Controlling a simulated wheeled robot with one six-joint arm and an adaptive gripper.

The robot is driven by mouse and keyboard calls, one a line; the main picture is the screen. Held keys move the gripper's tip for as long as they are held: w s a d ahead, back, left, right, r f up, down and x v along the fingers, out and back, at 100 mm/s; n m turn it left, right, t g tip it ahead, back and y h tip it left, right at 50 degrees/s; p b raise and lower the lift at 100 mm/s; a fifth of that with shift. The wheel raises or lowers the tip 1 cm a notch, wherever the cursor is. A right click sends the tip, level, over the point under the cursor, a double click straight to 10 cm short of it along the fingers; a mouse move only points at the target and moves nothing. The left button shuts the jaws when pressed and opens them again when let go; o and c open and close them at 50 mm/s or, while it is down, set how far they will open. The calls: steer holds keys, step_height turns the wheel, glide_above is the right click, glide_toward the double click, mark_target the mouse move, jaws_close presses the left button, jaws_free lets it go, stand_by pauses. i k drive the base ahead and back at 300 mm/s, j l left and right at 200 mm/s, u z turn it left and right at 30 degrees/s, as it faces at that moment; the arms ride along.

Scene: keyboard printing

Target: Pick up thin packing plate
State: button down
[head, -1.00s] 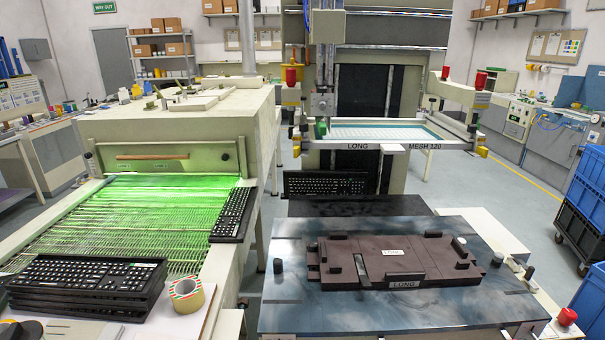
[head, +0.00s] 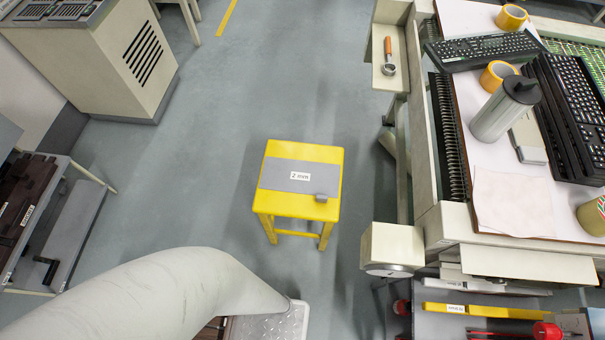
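A flat grey plate (head: 289,177) with a white "2 mm" label lies on top of a small yellow stool (head: 333,154) in the middle of the head view. A small darker grey block (head: 321,198) sits at the plate's lower right edge; I cannot tell whether it is joined to the plate. My pale arm link crosses the lower left, short of the stool. My gripper is outside the view, so I cannot see its fingers or whether it holds anything.
At right, a workbench (head: 512,200) carries black keyboards (head: 483,49), tape rolls (head: 498,75) and a grey flask (head: 504,108). A rack (head: 63,245) with dark fixtures stands at left, a cream cabinet (head: 110,60) at upper left. Grey floor (head: 250,90) around the stool is clear.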

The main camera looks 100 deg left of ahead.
mark_target(321, 180)
steer(key=k+u, duration=0.15)
steer(key=u, duration=0.3)
steer(key=k+u, duration=0.15)
steer(key=u, duration=1.4)
